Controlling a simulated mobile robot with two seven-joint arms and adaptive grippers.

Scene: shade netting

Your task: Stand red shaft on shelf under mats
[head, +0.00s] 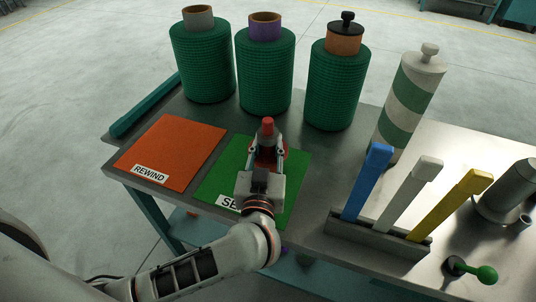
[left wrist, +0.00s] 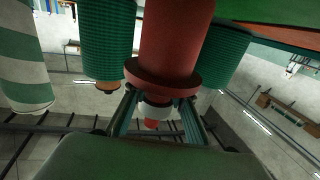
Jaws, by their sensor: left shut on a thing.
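My left gripper (head: 266,158) is shut on the red shaft (head: 267,127) and holds it about upright over the green mat (head: 221,178). The shaft's red top and part of its flange show around the fingers. In the left wrist view the shaft (left wrist: 176,45) is large, with the left gripper's fingers (left wrist: 158,112) around it by the wide flange. I cannot tell whether its hidden lower end touches the mat. The orange mat (head: 180,150), marked REWIND, lies to the left. A teal shelf (head: 310,278) shows partly below the tabletop. My right gripper is not in view.
Several netting rolls stand behind: green ones (head: 205,65), (head: 265,75), (head: 336,85) and a green-white striped one (head: 408,100). A rack (head: 375,240) with blue, grey and yellow bars stands to the right, by a green-knobbed piece (head: 486,274).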

